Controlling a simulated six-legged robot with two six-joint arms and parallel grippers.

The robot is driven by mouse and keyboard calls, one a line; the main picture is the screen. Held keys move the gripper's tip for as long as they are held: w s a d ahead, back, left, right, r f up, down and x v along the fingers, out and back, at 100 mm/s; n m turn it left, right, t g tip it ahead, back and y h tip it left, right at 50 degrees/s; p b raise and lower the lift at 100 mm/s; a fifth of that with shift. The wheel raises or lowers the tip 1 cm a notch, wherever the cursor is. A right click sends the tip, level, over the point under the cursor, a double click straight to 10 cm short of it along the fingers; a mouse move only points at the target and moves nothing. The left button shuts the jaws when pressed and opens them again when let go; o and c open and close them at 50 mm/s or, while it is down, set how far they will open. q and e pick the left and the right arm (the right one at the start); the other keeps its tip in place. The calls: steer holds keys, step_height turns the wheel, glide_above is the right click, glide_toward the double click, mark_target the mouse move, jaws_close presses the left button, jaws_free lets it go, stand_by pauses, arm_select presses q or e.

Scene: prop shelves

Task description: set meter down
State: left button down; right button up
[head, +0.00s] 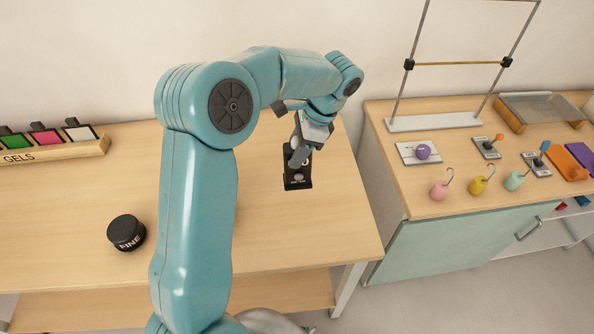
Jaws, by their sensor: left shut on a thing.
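The meter (298,182) is a small dark, flat box with a pale round spot near its front end. It is at the right part of the left wooden table (270,235). My left gripper (299,154) reaches down over the meter from above and is shut on it. The gripper hides much of the meter's upper part. I cannot tell whether the meter touches the table top. My right gripper is not in view.
A black round tin (126,233) stands at the table's left front. A gels rack (55,152) is at the far left. A second bench (425,205) to the right, past a gap, holds hooked weights, a purple ball and a frame. Table around the meter is clear.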

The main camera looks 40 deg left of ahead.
mark_target(297, 171)
arm_select(q)
steer(key=shift+s+d+f, duration=0.15)
steer(key=shift+f, duration=0.35)
steer(key=shift+s+d+f, duration=0.1)
steer(key=shift+s+f, duration=0.05)
steer(key=shift+f, duration=0.35)
steer(key=f, duration=0.4)
steer(key=shift+w+a+f, duration=0.15)
steer(key=shift+w+f, duration=0.1)
steer(key=shift+f, duration=0.05)
steer(key=shift+s, duration=0.1)
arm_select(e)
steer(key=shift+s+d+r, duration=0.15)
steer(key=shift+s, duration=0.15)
arm_select(q)
steer(key=shift+f, duration=0.1)
steer(key=shift+f, duration=0.1)
steer(key=c, duration=0.6)
jaws_free()
